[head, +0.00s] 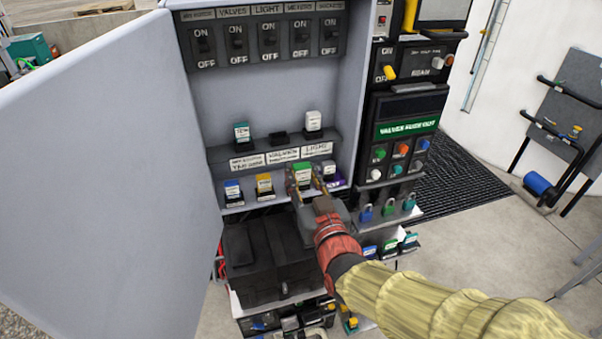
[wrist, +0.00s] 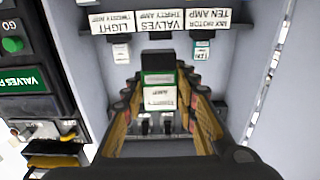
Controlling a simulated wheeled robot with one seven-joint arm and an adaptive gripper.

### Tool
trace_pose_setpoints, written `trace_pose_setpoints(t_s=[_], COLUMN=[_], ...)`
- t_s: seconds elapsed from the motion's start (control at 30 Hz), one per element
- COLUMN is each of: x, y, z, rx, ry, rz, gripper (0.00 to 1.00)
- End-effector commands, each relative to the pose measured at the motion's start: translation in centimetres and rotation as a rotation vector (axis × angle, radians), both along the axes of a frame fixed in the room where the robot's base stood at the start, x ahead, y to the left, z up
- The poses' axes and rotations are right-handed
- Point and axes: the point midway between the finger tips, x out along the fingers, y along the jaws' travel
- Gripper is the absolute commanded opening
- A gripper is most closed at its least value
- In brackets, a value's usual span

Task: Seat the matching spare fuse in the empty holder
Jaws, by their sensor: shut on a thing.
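In the head view my gripper (head: 308,188) is at the lower shelf, with its fingers on either side of a green-topped fuse (head: 302,172). In the wrist view the fingers are shut on this green and white fuse (wrist: 160,97). I cannot tell whether its base is clear of the shelf. The empty black holder (head: 278,137) is in the middle of the upper shelf, above the VALVES thirty amp label (head: 283,155). A teal-topped fuse (head: 242,134) stands in the holder to its left and a white fuse (head: 313,121) in the one to its right.
A blue fuse (head: 233,189), a yellow fuse (head: 264,183) and a purple-based fuse (head: 330,172) stand on the lower shelf near my gripper. The open cabinet door (head: 110,150) fills the left. A button panel (head: 400,150) borders the right. Switches (head: 270,40) line the top.

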Motion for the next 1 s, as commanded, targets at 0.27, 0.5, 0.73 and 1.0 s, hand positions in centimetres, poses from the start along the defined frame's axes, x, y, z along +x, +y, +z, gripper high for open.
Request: trace_pose_setpoints(t_s=[0.27,0.5,0.73,1.0], x=[0.0,0.0,0.0,0.0], y=[0.0,0.0,0.0,0.0], z=[0.2,1.7,2.8,2.7], rx=[0.0,0.001,0.001,0.001], ry=[-0.001,-0.003,-0.002,-0.002], rz=[0.0,0.0,0.0,0.0], gripper=[0.04,0.04,0.04,0.04])
